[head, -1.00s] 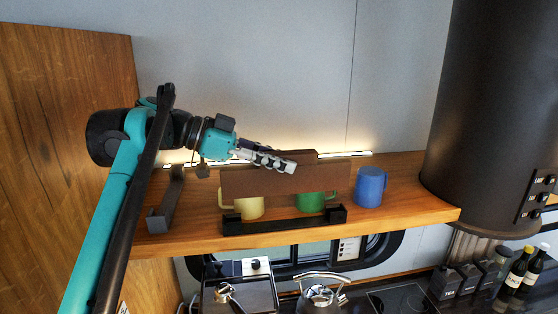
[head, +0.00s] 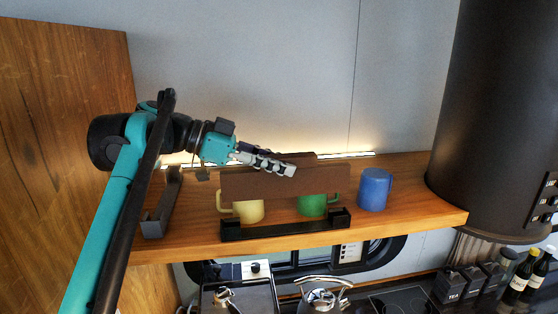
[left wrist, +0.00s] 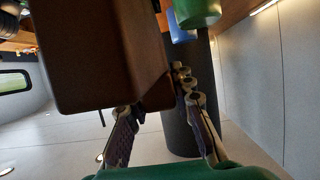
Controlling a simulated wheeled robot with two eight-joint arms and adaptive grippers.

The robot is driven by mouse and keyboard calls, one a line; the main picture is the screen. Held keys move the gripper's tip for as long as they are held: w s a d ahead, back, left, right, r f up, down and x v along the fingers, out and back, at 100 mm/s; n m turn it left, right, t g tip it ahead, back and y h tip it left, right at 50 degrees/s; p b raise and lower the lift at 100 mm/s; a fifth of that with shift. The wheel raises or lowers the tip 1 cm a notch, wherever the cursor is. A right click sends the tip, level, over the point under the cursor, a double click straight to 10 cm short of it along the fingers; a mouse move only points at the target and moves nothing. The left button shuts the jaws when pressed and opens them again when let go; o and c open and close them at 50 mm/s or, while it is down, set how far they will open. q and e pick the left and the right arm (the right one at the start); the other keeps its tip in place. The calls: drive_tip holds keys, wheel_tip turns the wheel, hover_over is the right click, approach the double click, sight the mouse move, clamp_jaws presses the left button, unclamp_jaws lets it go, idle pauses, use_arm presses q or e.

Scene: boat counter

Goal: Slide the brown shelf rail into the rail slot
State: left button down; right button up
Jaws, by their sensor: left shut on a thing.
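The brown shelf rail (head: 285,184) is a flat, long board with a raised middle part on top. It hangs roughly level above the wooden shelf, in front of the mugs and partly hiding them. My left gripper (head: 283,165) is shut on the rail's raised part from the upper left. In the left wrist view the rail (left wrist: 95,50) fills the upper left, by the fingertips (left wrist: 160,105). The black rail slot (head: 285,231), with a raised block at each end, lies along the shelf's front edge. The rail is above it, with a visible gap. My right gripper is not in view.
On the shelf (head: 415,205) stand a yellow mug (head: 248,211), a green mug (head: 312,205) and a blue mug (head: 375,189). A grey bracket (head: 160,215) is at the left. A wide black pipe (head: 485,110) bounds the right. A kettle (head: 323,298) stands below.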

sight(279, 182)
use_arm(q)
drive_tip(key=shift+s+f+b, duration=0.15)
drive_tip(key=shift+f+b, duration=0.15)
drive_tip(key=shift+f, duration=0.3)
drive_tip(key=shift+f+b, duration=0.55)
drive_tip(key=shift+f, duration=0.3)
drive_tip(key=shift+w+f+b, duration=0.2)
drive_tip(key=shift+f+b, duration=0.15)
drive_tip(key=shift+f, duration=0.4)
drive_tip(key=shift+s, duration=0.1)
drive_tip(key=shift+s, duration=0.1)
drive_tip(key=shift+p, duration=0.45)
